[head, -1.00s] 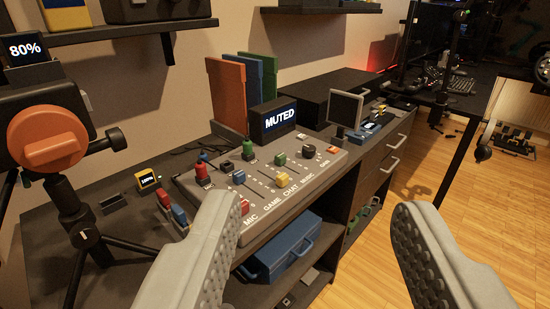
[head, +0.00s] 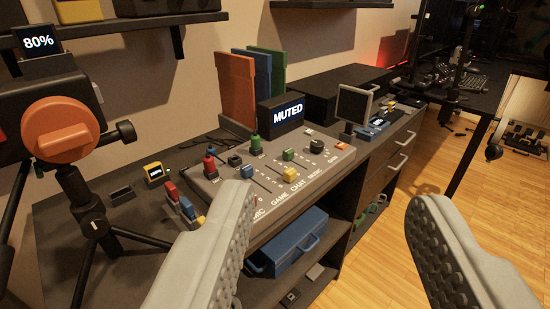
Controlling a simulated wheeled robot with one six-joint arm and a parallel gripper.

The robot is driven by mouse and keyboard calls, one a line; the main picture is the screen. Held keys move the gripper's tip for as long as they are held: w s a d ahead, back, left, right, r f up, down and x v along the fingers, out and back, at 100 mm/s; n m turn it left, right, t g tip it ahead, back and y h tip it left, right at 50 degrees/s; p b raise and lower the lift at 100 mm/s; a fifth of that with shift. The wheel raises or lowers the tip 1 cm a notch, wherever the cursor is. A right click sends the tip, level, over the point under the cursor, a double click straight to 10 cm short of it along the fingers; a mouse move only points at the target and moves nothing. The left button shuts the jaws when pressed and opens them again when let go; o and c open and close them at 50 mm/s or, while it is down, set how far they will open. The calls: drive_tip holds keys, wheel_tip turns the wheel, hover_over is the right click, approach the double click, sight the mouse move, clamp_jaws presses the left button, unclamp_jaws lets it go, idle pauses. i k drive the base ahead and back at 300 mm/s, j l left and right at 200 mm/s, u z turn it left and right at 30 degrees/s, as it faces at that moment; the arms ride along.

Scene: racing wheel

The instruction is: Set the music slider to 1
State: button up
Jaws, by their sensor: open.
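A grey mixer panel (head: 270,195) lies on the dark desk, with labels MIC, GAME, CHAT and MUSIC along its front edge. A green slider cap (head: 289,155) appears to be on the MUSIC track, towards its middle or far part; its exact mark is too small to read. A yellow cap (head: 288,170) appears to be on the CHAT track and a blue cap (head: 246,171) on the GAME track. My gripper (head: 330,200) is open and empty, its fingers wide apart in front of the panel. The left finger hides the panel's near left corner.
A black box reading MUTED (head: 282,113) stands behind the panel. A tripod device with an orange knob (head: 60,128) stands left. A small screen (head: 353,103) stands right. A blue toolbox (head: 290,243) sits on the shelf below. Wooden floor is open at right.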

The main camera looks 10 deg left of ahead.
sight(288, 154)
drive_tip(key=i+l+u, duration=0.1)
drive_tip(key=i+l, duration=0.15)
drive_tip(key=i, duration=0.2)
drive_tip(key=i+u, duration=0.15)
drive_tip(key=i, duration=0.25)
